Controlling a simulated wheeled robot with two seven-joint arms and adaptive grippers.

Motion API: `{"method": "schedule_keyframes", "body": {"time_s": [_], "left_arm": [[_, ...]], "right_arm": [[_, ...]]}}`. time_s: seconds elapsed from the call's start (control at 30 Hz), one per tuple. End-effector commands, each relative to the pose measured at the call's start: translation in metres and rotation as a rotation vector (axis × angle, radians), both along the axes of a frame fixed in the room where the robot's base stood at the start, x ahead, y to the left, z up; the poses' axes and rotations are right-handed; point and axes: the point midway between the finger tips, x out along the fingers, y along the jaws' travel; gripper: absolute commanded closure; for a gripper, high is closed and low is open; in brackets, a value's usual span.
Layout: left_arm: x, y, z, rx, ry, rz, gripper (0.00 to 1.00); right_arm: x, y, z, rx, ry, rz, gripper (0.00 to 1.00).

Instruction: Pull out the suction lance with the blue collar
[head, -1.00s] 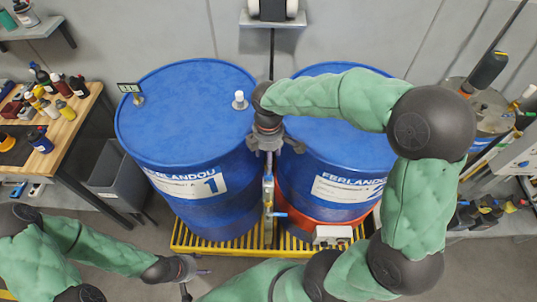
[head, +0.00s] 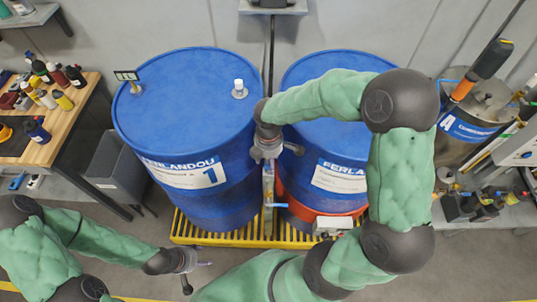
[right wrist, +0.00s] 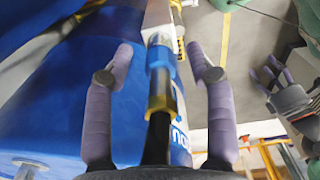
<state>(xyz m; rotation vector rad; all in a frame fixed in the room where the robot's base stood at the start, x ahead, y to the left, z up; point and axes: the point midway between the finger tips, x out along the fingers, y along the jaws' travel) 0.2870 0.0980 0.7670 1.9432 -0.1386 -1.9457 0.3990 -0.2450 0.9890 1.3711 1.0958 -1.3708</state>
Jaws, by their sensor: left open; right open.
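In the right wrist view, a black lance (right wrist: 157,142) with a yellow ring and a blue collar (right wrist: 160,58) runs up the middle, with a white block above it. My right gripper (right wrist: 159,50) is open, with one finger on each side of the lance and visible gaps. In the head view my right gripper (head: 273,153) is between the two blue drums and hides much of what is under it. Below it a slim upright piece (head: 268,183) with a blue handle shows. My left gripper (head: 196,274) is open and empty, low in front of drum 1.
Blue drum 1 (head: 180,110) and a second blue drum (head: 325,72) stand on a yellow grated pallet (head: 205,235). A wooden bench (head: 62,125) with bottles and a grey bin (head: 115,165) are at left. A steel drum (head: 480,100) is at right.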

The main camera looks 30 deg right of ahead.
Motion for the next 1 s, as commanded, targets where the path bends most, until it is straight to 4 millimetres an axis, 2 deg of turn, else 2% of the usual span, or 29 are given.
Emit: {"method": "schedule_keyframes", "body": {"time_s": [0.13,0.47,0.6,0.67,1.0], "left_arm": [[0.0,0.0,-0.0023,0.0,0.0,0.0,0.42],[0.0,0.0,-0.0023,0.0,0.0,0.0,0.42],[0.0001,0.0,-0.0023,0.0,0.0,0.0,0.42],[0.0001,0.0,-0.0023,0.0,0.0,0.0,0.42],[0.0001,0.0,-0.001,0.0,0.0,0.0,0.42]], "right_arm": [[-0.0004,0.0,-0.0098,-0.001,0.001,0.0,0.45],[-0.0001,0.0001,-0.0113,0.0,0.0,-0.001,0.45],[-0.0001,0.0001,-0.0112,0.0,0.0,0.0,0.84],[-0.0001,0.0001,-0.0112,0.0,0.0,0.0,1.0],[-0.0001,0.0001,-0.0097,0.0,0.0,0.0,1.0]]}}
